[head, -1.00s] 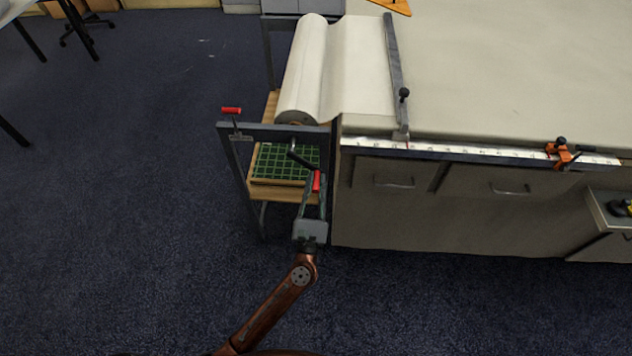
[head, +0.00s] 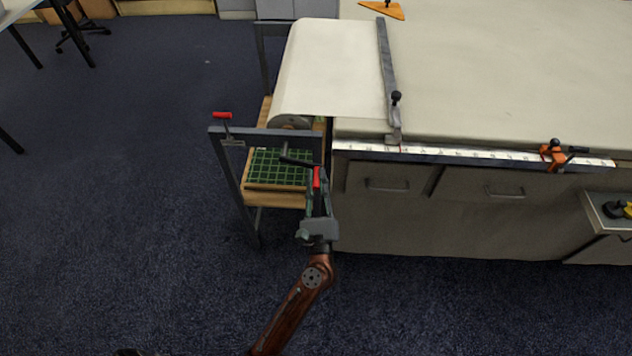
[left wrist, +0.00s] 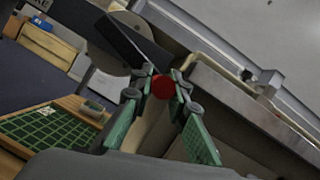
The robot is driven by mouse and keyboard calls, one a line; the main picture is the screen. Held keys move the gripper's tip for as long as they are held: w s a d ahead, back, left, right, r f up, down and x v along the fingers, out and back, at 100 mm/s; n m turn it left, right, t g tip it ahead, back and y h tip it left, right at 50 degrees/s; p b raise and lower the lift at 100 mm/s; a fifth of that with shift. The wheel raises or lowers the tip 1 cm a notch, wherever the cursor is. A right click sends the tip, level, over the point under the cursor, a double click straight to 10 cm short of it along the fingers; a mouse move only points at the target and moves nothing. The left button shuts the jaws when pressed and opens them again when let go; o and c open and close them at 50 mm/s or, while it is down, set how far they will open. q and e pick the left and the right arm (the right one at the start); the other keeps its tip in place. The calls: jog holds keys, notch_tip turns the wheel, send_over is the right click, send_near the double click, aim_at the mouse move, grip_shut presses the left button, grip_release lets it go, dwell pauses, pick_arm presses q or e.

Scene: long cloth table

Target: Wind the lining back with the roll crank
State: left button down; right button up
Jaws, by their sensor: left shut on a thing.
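The roll of pale lining (head: 325,70) sits on a dark metal frame (head: 265,135) at the left end of the table, its sheet running onto the tabletop. The black roll crank (head: 298,161) sticks out at the near end of the roll, with a red handle (head: 316,178). My left gripper (head: 317,182) is shut on that red handle. In the left wrist view the round red end of the handle (left wrist: 163,87) sits between the green fingertips, and the dark crank arm (left wrist: 120,42) runs up left. My right gripper is not in view.
A clamping bar (head: 388,75) lies across the sheet. A white ruler (head: 470,156) with an orange clamp (head: 553,154) runs along the table's front edge. A green gridded board (head: 275,168) lies on the wooden shelf under the roll. A second red handle (head: 222,115) stands on the frame.

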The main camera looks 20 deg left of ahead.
pick_arm(q)
jog(key=shift+r, duration=0.1)
jog(key=c, duration=1.8)
grip_release()
jog(key=shift+c, duration=0.2)
jog(key=v, duration=1.2)
